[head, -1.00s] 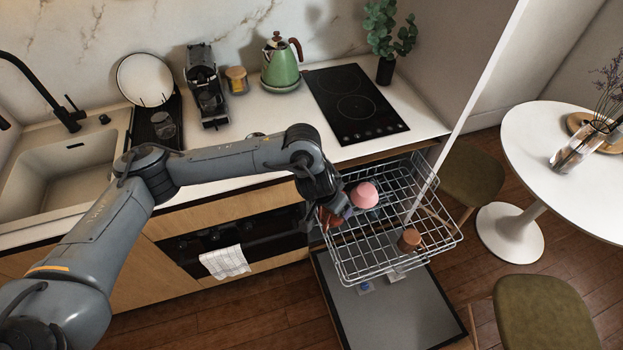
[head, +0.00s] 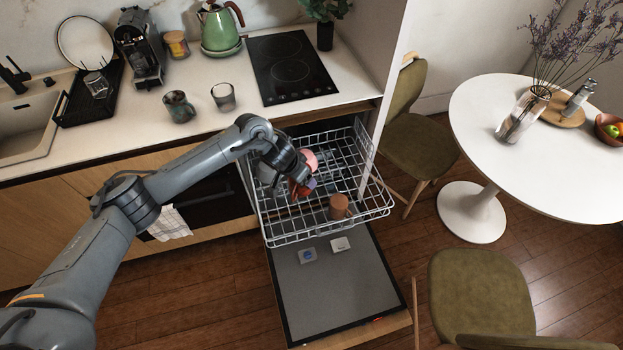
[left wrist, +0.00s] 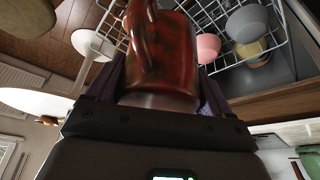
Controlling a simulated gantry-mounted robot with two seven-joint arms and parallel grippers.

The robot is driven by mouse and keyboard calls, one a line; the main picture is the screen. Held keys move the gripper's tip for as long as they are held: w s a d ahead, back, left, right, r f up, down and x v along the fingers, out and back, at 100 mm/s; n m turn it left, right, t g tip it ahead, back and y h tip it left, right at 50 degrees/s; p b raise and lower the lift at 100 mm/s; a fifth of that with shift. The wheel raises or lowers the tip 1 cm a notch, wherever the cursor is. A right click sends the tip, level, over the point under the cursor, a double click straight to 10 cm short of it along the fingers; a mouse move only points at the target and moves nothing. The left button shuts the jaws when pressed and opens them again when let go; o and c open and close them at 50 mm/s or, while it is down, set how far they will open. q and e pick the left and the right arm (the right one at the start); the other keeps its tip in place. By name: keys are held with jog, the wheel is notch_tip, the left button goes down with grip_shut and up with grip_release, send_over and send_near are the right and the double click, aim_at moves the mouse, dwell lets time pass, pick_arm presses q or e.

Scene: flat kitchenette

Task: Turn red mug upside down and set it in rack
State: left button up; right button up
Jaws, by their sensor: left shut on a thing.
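The red mug (left wrist: 165,50) fills the upper middle of the left wrist view, its handle towards the top of that picture. My left gripper (left wrist: 160,88) is shut on it, with a purple-grey finger on either side. In the head view, the gripper (head: 302,184) is over the left part of the pulled-out wire rack (head: 290,238), and only a little of the red mug (head: 299,191) shows. I cannot tell whether the mug touches the rack or which way its mouth faces. My right gripper is out of view.
In the rack, a pink bowl (head: 310,160) is just behind my gripper, a grey bowl (head: 267,172) to its left, and a brown cup (head: 338,206) to its right. The open dishwasher door (head: 335,285) lies below. A mug (head: 179,107) and a glass (head: 223,96) stand on the counter.

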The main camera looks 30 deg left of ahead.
pick_arm(q)
jog(key=shift+n, duration=0.4)
jog(key=s+a+f+b, duration=0.1)
jog(key=a+f+b, duration=0.2)
jog(key=f+b, duration=0.2)
jog(key=s+a+f+b, duration=0.1)
jog(key=a+f+b, duration=0.2)
jog(key=f, duration=0.8)
jog(key=s+a+f+b, duration=0.1)
jog(key=a+f+b, duration=0.1)
jog(key=f+b, duration=0.4)
jog(key=shift+s+a+f+b, duration=0.1)
jog(key=shift+a+f+b, duration=0.1)
jog(key=shift+f, duration=0.5)
jog(key=shift+a+f+b, duration=0.1)
jog(key=shift+a+f, duration=0.1)
jog(key=shift+f, duration=0.45)
jog(key=shift+f+b, duration=0.65)
jog(key=shift+f, duration=1)
jog(key=o, duration=1.3)
jog(key=shift+c, duration=0.2)
jog(key=d+p+v, duration=0.1)
jog(key=p+v, duration=0.4)
jog(key=v, duration=0.5)
jog(key=shift+s+a+r, duration=0.25)
jog(key=shift+a+r, duration=0.1)
jog(key=shift+a, duration=0.05)
